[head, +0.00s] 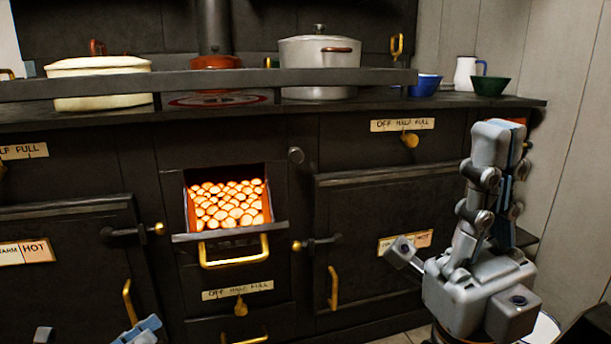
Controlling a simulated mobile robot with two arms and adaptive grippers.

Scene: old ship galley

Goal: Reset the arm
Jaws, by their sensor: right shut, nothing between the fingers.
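My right gripper (497,142) stands at the right with its fingers pointing up. The grey fingers are together with nothing between them. It is in front of the right side of the black stove (300,150) and hides part of the right oven door (372,225). Only small grey and blue parts of my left gripper (141,331) show at the bottom left edge. The rest of it is out of the picture, so its opening cannot be judged.
An open firebox (229,205) glows in the stove's middle, its brass handle (234,252) sticking out. A cream pot (98,82), a red kettle or pot (215,62) and a grey pot (320,68) stand on top. Bowls (424,85) (489,86) and a white jug (467,73) are at right.

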